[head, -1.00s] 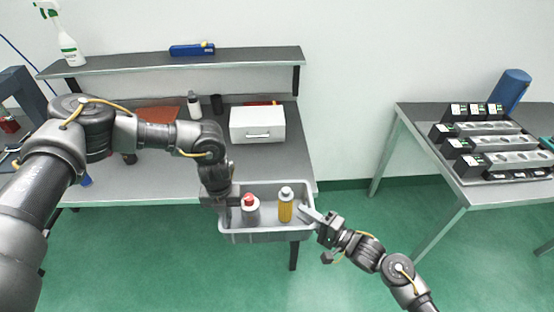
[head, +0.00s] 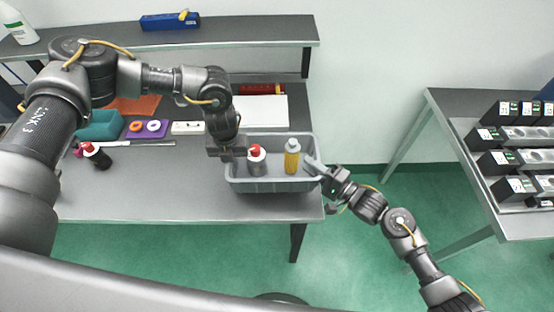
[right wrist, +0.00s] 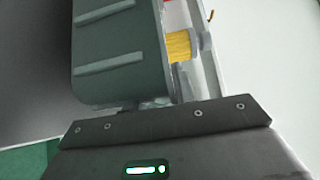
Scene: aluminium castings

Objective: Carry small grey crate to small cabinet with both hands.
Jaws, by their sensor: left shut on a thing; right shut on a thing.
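The small grey crate (head: 275,186) is over the front right part of the workbench, upright. It also shows large in the right wrist view (right wrist: 118,70). Inside are a grey bottle with a red cap (head: 257,162) and a yellow bottle with a pale cap (head: 291,158). My left gripper (head: 232,150) is shut on the crate's left end. My right gripper (head: 318,170) is shut on its right end. I cannot tell whether the crate touches the bench. The small white cabinet (head: 266,108) stands just behind the crate, its front mostly hidden.
The workbench (head: 150,196) is clear in front and left of the crate. A shelf (head: 240,39) runs above the back. Another table (head: 450,118) stands right.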

